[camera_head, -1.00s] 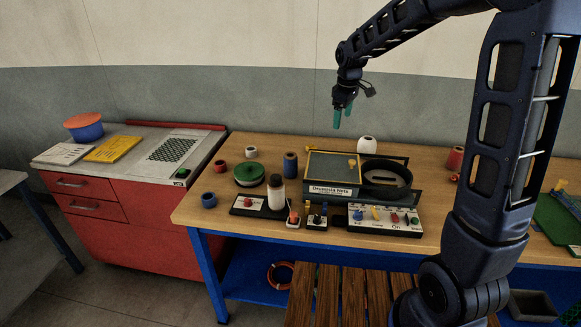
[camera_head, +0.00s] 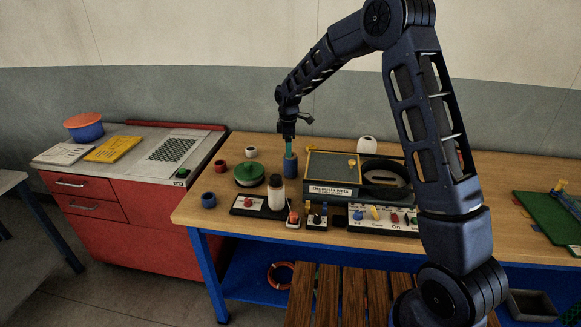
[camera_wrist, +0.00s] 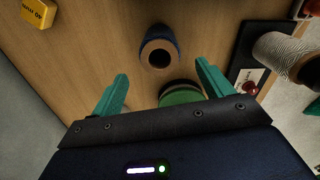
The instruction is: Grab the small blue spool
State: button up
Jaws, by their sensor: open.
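Two blue spools stand on the wooden table. The shorter one (camera_head: 209,200) is near the table's left edge, away from my gripper. The taller one (camera_head: 290,168) has a brown top and stands upright right of the green round object. My gripper (camera_head: 289,152) points down just above the taller spool, with its teal fingers apart and nothing held. In the wrist view the taller spool (camera_wrist: 160,50) lies between the lines of the fingers, ahead of the tips. The shorter blue spool is not seen there.
The green round object (camera_head: 249,174) is close on the left; a bottle (camera_head: 276,190) stands in front. Red (camera_head: 221,166) and white (camera_head: 251,152) spools stand at the back left. A yellow item (camera_wrist: 38,13) shows in the wrist view.

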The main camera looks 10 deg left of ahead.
aim_at(290, 165)
jog(key=shift+d+f, duration=0.2)
jog(key=shift+f, duration=2.25)
jog(key=shift+d+f, duration=0.15)
jog(key=shift+f, duration=2.25)
jog(key=c, duration=1.1)
jog(key=shift+r, duration=0.1)
